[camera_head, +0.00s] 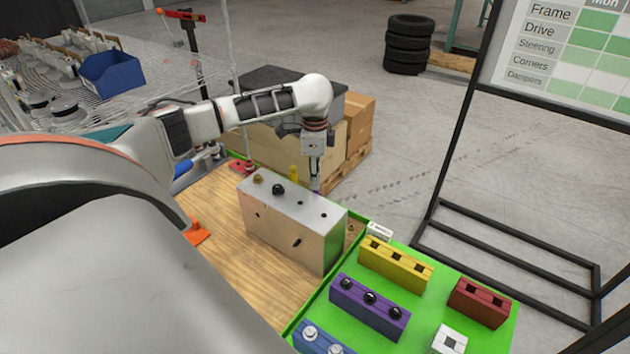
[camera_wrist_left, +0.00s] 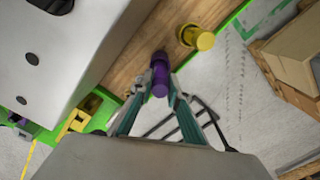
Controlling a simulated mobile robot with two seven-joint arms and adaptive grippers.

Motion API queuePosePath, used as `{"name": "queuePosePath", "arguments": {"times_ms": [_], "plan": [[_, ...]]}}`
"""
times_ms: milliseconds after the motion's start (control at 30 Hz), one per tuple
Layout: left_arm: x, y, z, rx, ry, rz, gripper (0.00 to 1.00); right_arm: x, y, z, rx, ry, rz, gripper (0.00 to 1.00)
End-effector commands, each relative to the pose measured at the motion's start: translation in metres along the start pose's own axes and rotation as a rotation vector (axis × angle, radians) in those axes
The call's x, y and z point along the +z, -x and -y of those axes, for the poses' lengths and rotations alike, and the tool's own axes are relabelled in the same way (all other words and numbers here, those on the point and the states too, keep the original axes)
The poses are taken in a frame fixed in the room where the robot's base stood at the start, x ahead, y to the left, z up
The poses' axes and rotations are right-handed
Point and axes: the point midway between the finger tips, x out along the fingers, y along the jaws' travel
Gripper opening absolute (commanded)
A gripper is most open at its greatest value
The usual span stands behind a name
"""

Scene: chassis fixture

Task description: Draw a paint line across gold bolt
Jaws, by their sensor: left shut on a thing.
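A gold bolt (camera_head: 258,179) stands on the top left end of a metal box (camera_head: 290,236) on the wooden bench. A black bolt (camera_head: 278,190) is next to it on the same top. My left gripper (camera_head: 315,176) is behind the box, right of both bolts, pointing down. In the left wrist view its two fingers (camera_wrist_left: 160,88) are shut on a purple paint marker (camera_wrist_left: 160,68). The gripper hides part of the marker. The gold bolt is outside the wrist view. My right gripper is not in view.
A yellow marker (camera_head: 294,172) stands behind the box; it also shows in the left wrist view (camera_wrist_left: 200,38). Yellow (camera_head: 395,268), purple (camera_head: 369,310) and red (camera_head: 478,304) blocks sit on the green mat (camera_head: 430,300) at right. The wooden bench (camera_head: 225,218) left of the box is mostly clear.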

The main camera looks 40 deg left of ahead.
Motion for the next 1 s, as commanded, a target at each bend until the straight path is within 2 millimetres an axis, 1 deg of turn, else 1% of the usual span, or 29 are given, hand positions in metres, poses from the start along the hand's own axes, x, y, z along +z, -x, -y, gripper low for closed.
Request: {"name": "queuePosePath", "arguments": {"times_ms": [33,733,867,1000], "plan": [[0.0,0.005,0.001,-0.002,-0.001,0.0,0.0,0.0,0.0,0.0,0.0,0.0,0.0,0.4],[0.0,0.055,0.0,-0.001,0.0,-0.001,0.0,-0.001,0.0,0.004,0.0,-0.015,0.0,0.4],[0.0,0.061,0.0,-0.001,-0.001,0.0,0.0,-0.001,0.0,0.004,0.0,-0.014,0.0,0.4],[0.0,0.062,0.0,0.0,-0.001,0.0,0.0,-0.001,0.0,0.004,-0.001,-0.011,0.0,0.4]]}}
